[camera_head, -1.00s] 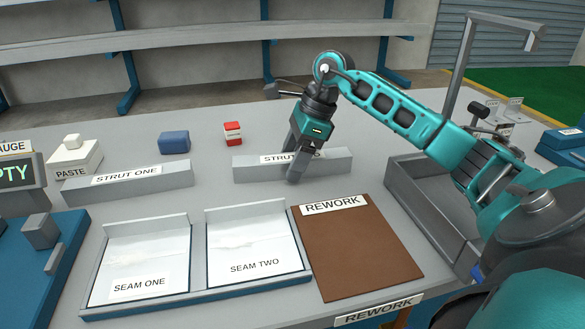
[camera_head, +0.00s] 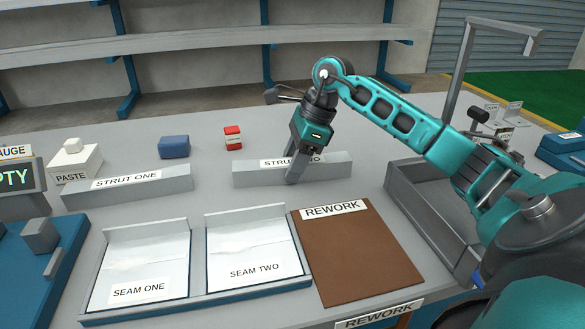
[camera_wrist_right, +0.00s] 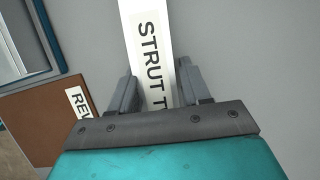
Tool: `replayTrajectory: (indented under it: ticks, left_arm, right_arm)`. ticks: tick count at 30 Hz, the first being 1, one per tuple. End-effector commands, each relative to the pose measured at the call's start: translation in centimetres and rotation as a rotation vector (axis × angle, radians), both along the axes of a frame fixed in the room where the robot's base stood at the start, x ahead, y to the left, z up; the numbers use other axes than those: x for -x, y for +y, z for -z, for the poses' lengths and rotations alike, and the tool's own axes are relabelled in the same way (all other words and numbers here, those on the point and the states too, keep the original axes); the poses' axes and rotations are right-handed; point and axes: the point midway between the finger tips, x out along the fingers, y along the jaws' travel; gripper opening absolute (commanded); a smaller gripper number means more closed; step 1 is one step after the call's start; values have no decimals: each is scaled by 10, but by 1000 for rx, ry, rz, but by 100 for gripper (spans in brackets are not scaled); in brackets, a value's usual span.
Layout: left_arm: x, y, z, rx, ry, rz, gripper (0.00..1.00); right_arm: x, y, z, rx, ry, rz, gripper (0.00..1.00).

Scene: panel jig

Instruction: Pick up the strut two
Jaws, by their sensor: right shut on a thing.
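Strut two is a long grey bar (camera_head: 328,168) with a white label on its top, lying on the table behind the rework mat. My right gripper (camera_head: 293,170) comes down over its middle and is shut on it, hiding part of the label. In the right wrist view, the strut (camera_wrist_right: 150,45) runs between the two fingers of the gripper (camera_wrist_right: 152,95), with "STRUT T" readable. The strut appears to rest on the table; I cannot tell of any gap beneath it. My left gripper is not in view.
Strut one (camera_head: 128,187) lies to the left. In front are the seam tray (camera_head: 199,294) and the brown rework mat (camera_head: 360,250). A grey open bin (camera_head: 420,215) stands right. A red box (camera_head: 233,138) and blue block (camera_head: 174,147) sit behind.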

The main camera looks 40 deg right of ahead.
Motion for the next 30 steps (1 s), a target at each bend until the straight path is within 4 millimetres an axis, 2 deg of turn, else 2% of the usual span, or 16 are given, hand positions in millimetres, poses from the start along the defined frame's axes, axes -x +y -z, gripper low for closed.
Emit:
replayTrajectory:
  ticks: [8,14,17,24,30]
  left_arm:
    - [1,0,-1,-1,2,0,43]
    - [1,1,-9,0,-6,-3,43]
    - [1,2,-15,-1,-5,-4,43]
    - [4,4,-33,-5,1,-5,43]
    - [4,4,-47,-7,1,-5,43]
  right_arm:
    - [-1,0,-7,0,-4,0,5]
    - [-1,-1,-34,1,-7,1,5]
    - [-1,-1,-58,1,-8,1,5]
    - [-1,0,-128,-2,-9,0,5]
    - [-1,0,-173,-2,-6,0,5]
